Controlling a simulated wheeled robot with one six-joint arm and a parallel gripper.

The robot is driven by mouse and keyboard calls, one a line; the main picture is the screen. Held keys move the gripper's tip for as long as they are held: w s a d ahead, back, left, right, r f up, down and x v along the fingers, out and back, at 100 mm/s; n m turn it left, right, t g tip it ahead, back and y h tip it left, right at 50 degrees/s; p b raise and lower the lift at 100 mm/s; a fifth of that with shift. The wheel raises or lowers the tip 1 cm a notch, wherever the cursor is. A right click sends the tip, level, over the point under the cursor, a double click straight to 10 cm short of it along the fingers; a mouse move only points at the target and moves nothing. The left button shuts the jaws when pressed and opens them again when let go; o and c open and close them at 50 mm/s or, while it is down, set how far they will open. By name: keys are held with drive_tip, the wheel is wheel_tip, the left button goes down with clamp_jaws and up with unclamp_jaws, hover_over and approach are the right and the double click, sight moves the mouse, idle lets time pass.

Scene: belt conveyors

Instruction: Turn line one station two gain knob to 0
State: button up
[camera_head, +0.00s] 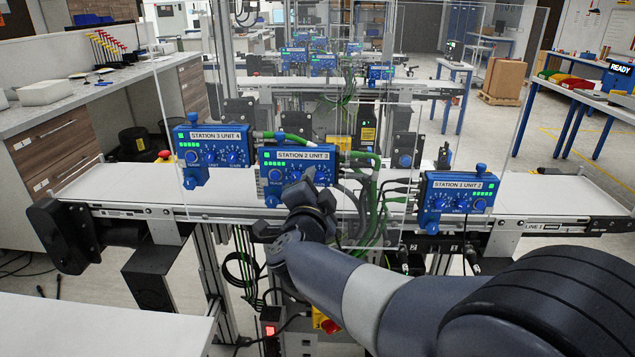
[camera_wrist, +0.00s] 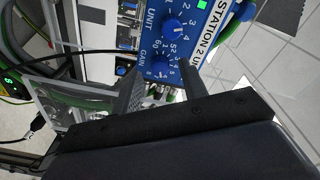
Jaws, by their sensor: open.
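The blue box marked STATION 2 UNIT 3 (camera_head: 297,156) hangs at the front of the near conveyor, which is marked LINE 1 at its right end. My gripper (camera_head: 308,188) is in front of its lower right part and hides the gain knob there. In the wrist view the box (camera_wrist: 205,62) is turned sideways, with its gain knob (camera_wrist: 158,69) near the lower left edge. My gripper (camera_wrist: 149,58) is open, with a finger on each side of this knob. I cannot tell if the fingers touch it. The knob's exact setting is too small to read.
The STATION 3 UNIT 4 box (camera_head: 212,149) is to the left and the STATION 1 UNIT 2 box (camera_head: 458,196) to the right. Green and black cables (camera_head: 377,215) hang between the boxes. A clear panel stands around the conveyor. The near belt (camera_head: 540,192) looks empty.

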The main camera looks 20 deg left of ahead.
drive_tip(key=shift+w, duration=0.55)
drive_tip(key=shift+a, duration=0.1)
clamp_jaws()
